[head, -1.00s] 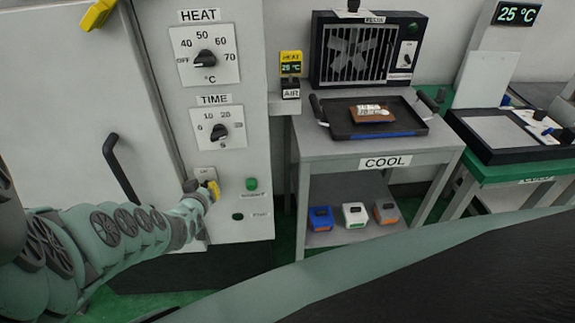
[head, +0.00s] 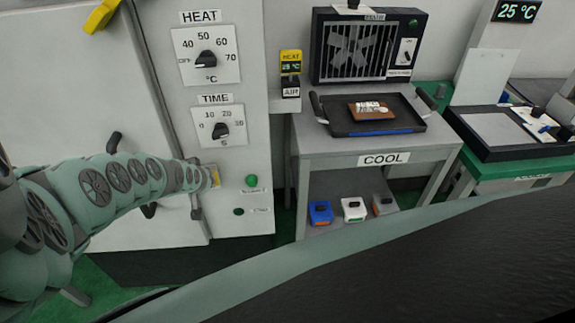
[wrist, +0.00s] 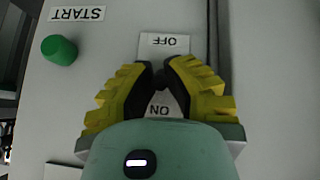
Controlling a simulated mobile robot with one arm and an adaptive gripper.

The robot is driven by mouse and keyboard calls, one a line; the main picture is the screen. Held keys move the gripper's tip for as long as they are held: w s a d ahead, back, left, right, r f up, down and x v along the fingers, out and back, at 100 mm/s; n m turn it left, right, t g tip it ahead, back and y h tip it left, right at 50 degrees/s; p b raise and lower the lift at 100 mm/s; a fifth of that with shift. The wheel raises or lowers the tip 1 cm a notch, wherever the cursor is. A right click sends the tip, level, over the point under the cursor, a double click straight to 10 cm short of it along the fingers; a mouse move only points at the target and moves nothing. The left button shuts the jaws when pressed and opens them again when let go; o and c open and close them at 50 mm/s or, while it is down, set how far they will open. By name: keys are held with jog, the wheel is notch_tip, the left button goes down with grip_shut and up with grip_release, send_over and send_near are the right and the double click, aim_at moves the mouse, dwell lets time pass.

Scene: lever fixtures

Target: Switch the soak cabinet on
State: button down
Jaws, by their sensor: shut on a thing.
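The soak cabinet (head: 238,150) is a pale box with a HEAT dial (head: 206,58), a TIME dial (head: 220,129) and a green START button (head: 251,181). In the wrist view its switch plate (wrist: 164,44) reads OFF above and ON below, upside down, with the START button (wrist: 59,50) to the upper left. My gripper (wrist: 160,85) has yellow fingers with black pads, closed together over the plate between the two words. It is shut on the switch lever, which the fingers mostly hide. In the head view my gripper (head: 214,176) is at the cabinet front, partly hidden by my arm.
A cabinet door handle (head: 114,142) is partly behind my arm. A small dark round lamp (head: 238,211) is below START. To the right, a COOL table (head: 310,147) bears a dark tray (head: 340,128) and a fan unit (head: 325,75).

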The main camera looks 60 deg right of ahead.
jog(key=shift+s, duration=0.1)
jog(key=c, duration=1)
grip_release()
jog(key=shift+f, duration=0.1)
